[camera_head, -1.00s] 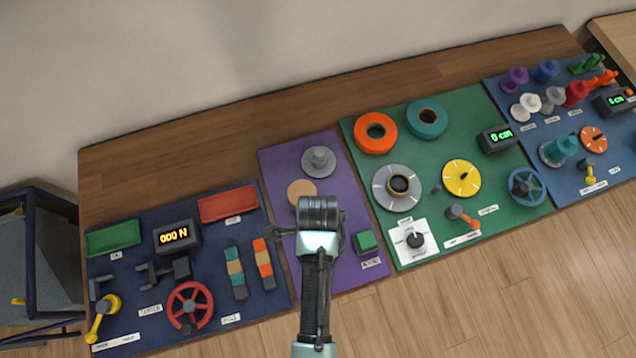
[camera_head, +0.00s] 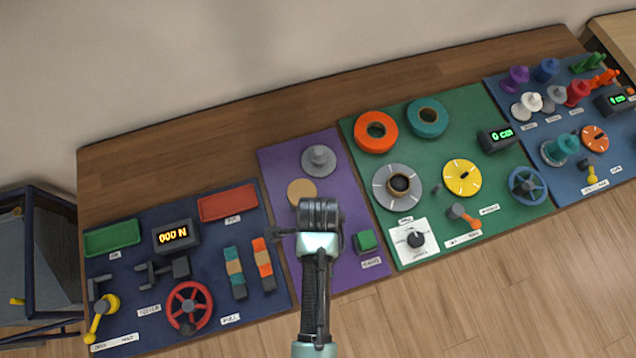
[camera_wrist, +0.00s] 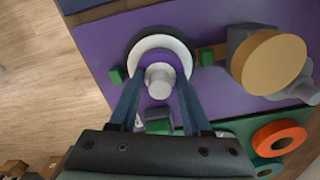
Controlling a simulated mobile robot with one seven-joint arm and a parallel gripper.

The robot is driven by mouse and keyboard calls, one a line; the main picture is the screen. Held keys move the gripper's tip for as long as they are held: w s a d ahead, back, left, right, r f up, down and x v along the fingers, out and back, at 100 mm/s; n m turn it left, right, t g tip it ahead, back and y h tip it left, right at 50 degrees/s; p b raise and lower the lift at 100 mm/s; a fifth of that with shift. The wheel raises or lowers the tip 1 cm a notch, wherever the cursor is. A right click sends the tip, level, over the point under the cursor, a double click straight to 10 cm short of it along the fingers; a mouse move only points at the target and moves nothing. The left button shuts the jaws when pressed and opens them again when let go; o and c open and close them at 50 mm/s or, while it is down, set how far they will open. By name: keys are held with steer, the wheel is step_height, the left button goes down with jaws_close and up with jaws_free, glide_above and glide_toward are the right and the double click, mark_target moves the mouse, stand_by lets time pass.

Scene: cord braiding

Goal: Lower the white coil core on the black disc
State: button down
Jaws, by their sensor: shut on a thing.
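In the wrist view, the white coil core (camera_wrist: 146,44) shows as a pale ring with a grey knob (camera_wrist: 160,80) in its middle. The black disc (camera_wrist: 134,42) shows as a dark rim around and behind the core, over the purple panel. My gripper (camera_wrist: 159,84) has its two blue fingers on either side of the core and is shut on it. I cannot tell whether the core touches the disc or hangs above it. In the head view, my gripper (camera_head: 319,218) is over the purple panel (camera_head: 292,155), and my wrist hides the core and disc.
Green blocks (camera_wrist: 207,57) stand close around the disc. A tan disc (camera_wrist: 272,62) is to the right in the wrist view. A grey stepped piece (camera_head: 318,160) sits at the panel's back. The green panel (camera_head: 460,130) with orange (camera_head: 361,132) and teal (camera_head: 441,119) rings lies right.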

steer(key=shift+f, duration=0.25)
steer(key=shift+f, duration=0.15)
steer(key=shift+c, duration=1.4)
jaws_free()
step_height(320, 180, up, 8)
steer(key=p, duration=0.8)
